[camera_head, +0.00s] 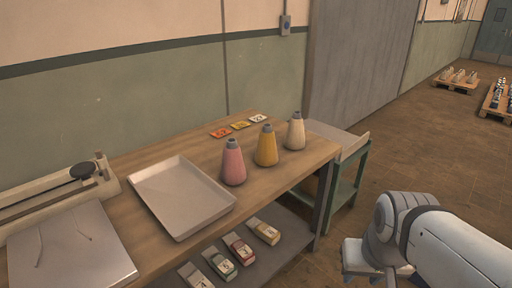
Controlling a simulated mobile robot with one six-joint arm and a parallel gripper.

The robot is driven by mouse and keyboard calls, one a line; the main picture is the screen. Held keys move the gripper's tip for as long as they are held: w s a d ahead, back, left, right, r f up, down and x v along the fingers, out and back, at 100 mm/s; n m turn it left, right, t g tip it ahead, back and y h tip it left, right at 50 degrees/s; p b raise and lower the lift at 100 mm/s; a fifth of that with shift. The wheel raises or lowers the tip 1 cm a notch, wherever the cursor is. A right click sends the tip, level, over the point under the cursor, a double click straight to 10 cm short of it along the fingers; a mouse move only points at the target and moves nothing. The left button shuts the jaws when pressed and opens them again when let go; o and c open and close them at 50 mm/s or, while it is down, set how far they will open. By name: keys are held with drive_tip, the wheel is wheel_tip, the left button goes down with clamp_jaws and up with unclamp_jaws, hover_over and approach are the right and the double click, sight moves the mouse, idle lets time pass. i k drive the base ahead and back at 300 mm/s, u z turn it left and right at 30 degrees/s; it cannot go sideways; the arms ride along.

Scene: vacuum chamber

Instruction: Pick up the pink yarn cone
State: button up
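The pink yarn cone (233,165) stands upright on the wooden table, just right of the metal tray. It has a grey top. A yellow yarn cone (266,148) stands behind and to its right, and a cream yarn cone (296,132) stands further right. My gripper is not clearly visible. My white and grey arm is at the lower right, off the table and well apart from the pink cone; its lower end runs out of the picture.
A shallow metal tray (150,190) lies left of the cones on the wooden table (285,183). Three small coloured cards (240,125) lie near the wall. A lower shelf (275,258) holds several small boxes. A green-legged stand (347,180) adjoins the table's right end. Floor at right is open.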

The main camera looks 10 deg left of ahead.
sight(233, 171)
drive_tip(key=i, duration=0.85)
drive_tip(key=u, duration=0.05)
